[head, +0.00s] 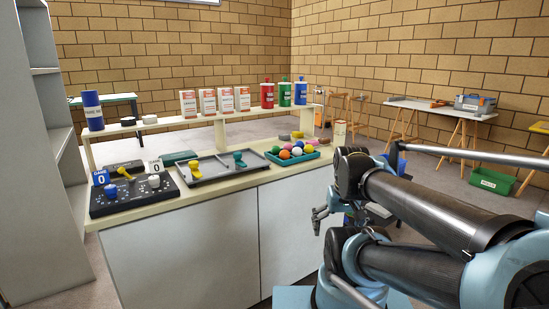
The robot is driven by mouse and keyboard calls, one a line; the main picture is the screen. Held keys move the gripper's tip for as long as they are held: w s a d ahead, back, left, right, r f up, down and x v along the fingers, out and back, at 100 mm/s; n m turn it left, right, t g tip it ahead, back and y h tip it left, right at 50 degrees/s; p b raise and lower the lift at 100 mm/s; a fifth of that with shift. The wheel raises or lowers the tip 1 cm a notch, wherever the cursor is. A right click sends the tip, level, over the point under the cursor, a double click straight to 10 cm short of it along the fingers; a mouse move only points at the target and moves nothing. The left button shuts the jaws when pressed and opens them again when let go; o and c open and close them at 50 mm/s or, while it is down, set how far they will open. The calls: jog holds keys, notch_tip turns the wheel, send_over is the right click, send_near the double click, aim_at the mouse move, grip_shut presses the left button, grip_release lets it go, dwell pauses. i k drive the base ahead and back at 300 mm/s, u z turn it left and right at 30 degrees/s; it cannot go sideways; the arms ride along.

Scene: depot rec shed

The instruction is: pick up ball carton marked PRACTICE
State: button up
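Several white cartons with red or orange print stand upright in a row on the raised shelf behind the counter: a leftmost carton (188,104), a second carton (207,103), a third carton (225,100) and a rightmost carton (243,99). Their lettering is too small to tell which is marked PRACTICE. A small pale carton (339,133) stands at the counter's right end, its marking also unreadable. My gripper (319,220) is low in front of the counter's right end, well away from the shelf cartons. My arm partly hides it, and its opening is unclear.
The counter (215,185) holds a black game board (130,195), a grey tray (215,168) and a teal ball tray (292,157). Red (267,95), green (285,94) and blue (300,92) canisters stand right of the cartons. A tall cabinet (40,170) borders the left.

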aim_at(242, 94)
jog(key=z, duration=1.65)
jog(key=k, duration=0.75)
jog(key=u, duration=1.15)
jog(key=i, duration=1)
